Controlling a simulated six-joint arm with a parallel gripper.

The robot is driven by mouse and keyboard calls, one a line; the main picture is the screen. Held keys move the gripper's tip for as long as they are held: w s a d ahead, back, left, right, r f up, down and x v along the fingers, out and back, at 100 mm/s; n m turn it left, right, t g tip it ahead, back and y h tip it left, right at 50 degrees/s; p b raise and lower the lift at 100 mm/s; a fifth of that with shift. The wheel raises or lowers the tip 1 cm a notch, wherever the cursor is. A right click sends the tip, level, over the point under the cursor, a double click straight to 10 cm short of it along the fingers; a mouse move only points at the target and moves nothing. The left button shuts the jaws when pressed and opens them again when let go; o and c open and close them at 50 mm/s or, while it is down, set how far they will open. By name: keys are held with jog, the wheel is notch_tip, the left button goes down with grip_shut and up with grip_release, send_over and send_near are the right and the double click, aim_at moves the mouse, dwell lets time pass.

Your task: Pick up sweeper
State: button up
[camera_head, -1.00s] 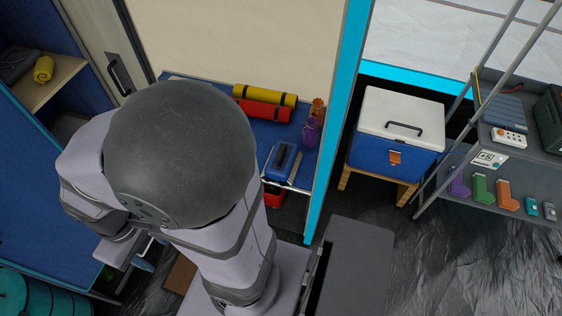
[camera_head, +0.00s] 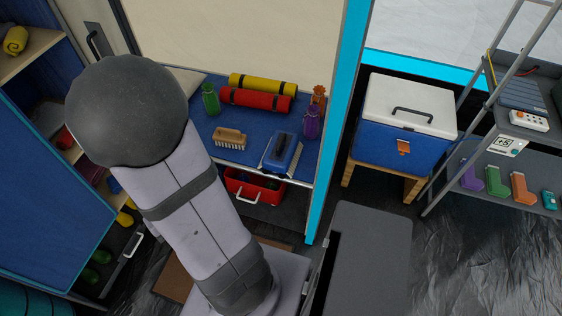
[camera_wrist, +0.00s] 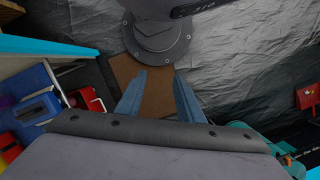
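A brush with a wooden back and pale bristles (camera_head: 230,138) lies on the blue bench top (camera_head: 205,124); it looks like the sweeper. A blue item with a black handle (camera_head: 282,152) sits to its right and also shows at the left of the wrist view (camera_wrist: 36,108). My gripper (camera_wrist: 158,90) shows in the wrist view with its two blue fingers apart and nothing between them. It points down over a brown board (camera_wrist: 145,82) on the floor, away from the bench top. In the head view my arm hides the gripper.
A green bottle (camera_head: 210,99), red roll (camera_head: 255,100), yellow roll (camera_head: 263,86) and purple bottle (camera_head: 312,121) stand or lie around the brush. A red crate (camera_head: 252,188) is below. A blue and white cooler (camera_head: 403,137) stands right of the cyan post (camera_head: 340,120).

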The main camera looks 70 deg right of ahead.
jog(key=d+f+m+y+b, duration=0.1)
jog(key=d+f+m+b, duration=0.1)
jog(key=d+f+b, duration=0.3)
jog(key=d+f+m+b, duration=0.1)
jog(key=d+f+b, duration=0.15)
jog(key=f, duration=0.55)
jog(key=m+h+b, duration=0.7)
jog(key=m+b, duration=0.1)
jog(key=b, duration=0.1)
send_near(281, 141)
jog(key=d+f, duration=0.1)
jog(key=shift+s+m, duration=0.2)
jog(key=shift+m, duration=0.3)
jog(key=shift+f, duration=0.15)
jog(key=shift+b+x, duration=0.8)
jog(key=shift+x, duration=2.8)
jog(key=shift+w+a, duration=0.1)
jog(key=shift+a, duration=0.05)
